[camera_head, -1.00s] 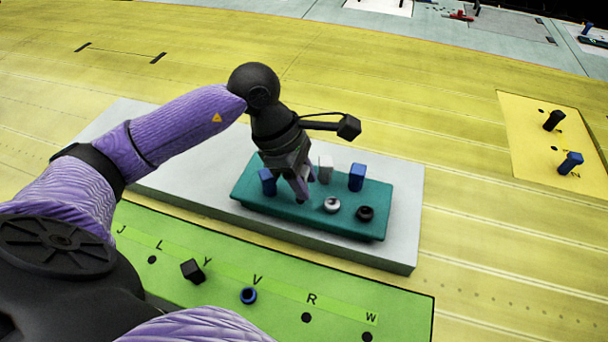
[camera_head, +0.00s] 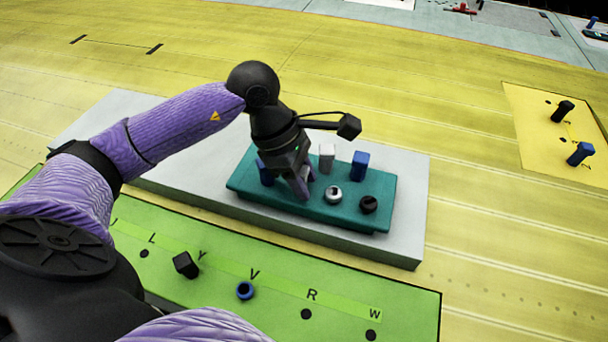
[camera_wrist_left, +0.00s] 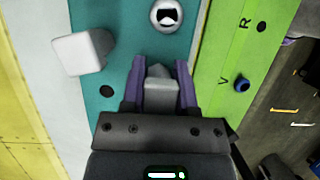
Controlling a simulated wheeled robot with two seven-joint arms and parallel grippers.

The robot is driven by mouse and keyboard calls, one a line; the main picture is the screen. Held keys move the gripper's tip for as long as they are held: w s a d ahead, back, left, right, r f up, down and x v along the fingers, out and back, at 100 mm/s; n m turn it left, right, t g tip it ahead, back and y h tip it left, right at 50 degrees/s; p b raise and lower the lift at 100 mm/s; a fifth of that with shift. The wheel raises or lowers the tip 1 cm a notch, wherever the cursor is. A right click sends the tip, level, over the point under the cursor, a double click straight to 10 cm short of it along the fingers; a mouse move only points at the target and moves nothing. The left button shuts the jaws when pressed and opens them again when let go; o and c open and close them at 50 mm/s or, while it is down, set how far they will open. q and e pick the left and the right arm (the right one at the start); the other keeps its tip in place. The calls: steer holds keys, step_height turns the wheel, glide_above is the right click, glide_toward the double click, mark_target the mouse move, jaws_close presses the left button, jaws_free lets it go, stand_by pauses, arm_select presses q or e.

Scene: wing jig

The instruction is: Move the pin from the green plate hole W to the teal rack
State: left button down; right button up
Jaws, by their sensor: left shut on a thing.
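My left gripper (camera_head: 301,188) points down at the front left part of the teal rack (camera_head: 246,197). In the left wrist view its purple fingers (camera_wrist_left: 160,85) are shut on a grey pin (camera_wrist_left: 159,78), seen end-on from above. In the head view the fingers hide this pin, and I cannot tell whether it is seated in the rack. Hole W (camera_head: 371,335) of the green plate (camera_head: 410,310) shows as a dark, empty hole. My right gripper is not in view.
An empty rack hole (camera_wrist_left: 106,91) shows beside the fingers. Black (camera_head: 185,265) and blue (camera_head: 245,291) pins stand in the green plate.

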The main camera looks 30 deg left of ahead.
arm_select(q)
steer(key=shift+c, duration=1.4)
jaws_free()
steer(key=v, duration=1)
steer(key=shift+r, duration=0.1)
